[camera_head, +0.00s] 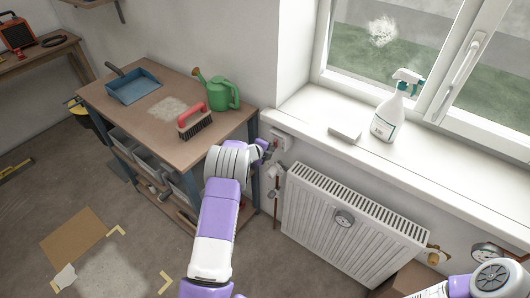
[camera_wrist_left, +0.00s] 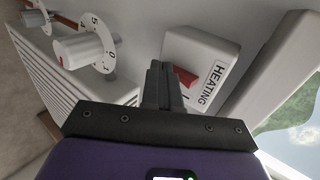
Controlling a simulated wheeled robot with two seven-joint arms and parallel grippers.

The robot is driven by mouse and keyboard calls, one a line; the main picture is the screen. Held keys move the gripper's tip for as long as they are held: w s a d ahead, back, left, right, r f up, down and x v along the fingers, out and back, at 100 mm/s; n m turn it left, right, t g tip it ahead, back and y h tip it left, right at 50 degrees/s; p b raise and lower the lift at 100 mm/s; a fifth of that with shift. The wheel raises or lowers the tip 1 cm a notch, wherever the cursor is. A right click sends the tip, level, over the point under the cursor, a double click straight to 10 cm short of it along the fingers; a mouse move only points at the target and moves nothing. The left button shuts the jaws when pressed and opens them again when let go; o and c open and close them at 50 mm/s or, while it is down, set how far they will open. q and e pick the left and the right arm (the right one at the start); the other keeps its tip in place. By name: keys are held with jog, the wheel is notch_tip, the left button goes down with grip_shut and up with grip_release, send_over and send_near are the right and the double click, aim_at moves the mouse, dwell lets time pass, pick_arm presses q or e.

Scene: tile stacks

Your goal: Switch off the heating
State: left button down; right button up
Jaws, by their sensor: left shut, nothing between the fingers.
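The heating switch is a white box labelled HEATING (camera_wrist_left: 205,58) with a red rocker (camera_wrist_left: 186,77), partly hidden by my finger in the left wrist view. In the head view the switch (camera_head: 284,141) is on the wall below the window sill, left of the radiator. My left gripper (camera_head: 268,150) is shut and empty, its tips close to the switch; it also shows in the left wrist view (camera_wrist_left: 158,72). I cannot tell whether the tips touch the rocker or which way it is tipped. My right arm is at the bottom right, its gripper out of view.
A white radiator (camera_head: 350,228) stands below the sill. A numbered dial with a white knob (camera_wrist_left: 84,50) is beside the switch. The workbench (camera_head: 150,135) carries a brush (camera_head: 194,123), watering can (camera_head: 222,93) and dustpan (camera_head: 133,86). A spray bottle (camera_head: 386,117) stands on the sill.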

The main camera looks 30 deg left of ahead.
pick_arm(q)
jog(key=shift+d+r, duration=0.2)
jog(key=shift+r, duration=0.05)
pick_arm(e)
jog(key=shift+d+r, duration=0.1)
jog(key=shift+r, duration=0.05)
pick_arm(q)
jog(key=shift+r+p, duration=0.65)
jog(key=shift+r, duration=0.2)
pick_arm(e)
jog(key=shift+r, duration=0.6)
pick_arm(q)
jog(key=f+p+v, duration=0.1)
jog(key=v, duration=1.2)
jog(key=shift+s+r, duration=0.2)
jog(key=shift+s, duration=0.3)
pick_arm(e)
jog(key=shift+s+a+r, duration=0.3)
jog(key=shift+s+r, duration=0.2)
pick_arm(q)
jog(key=shift+a, duration=0.15)
jog(key=shift+f, duration=0.1)
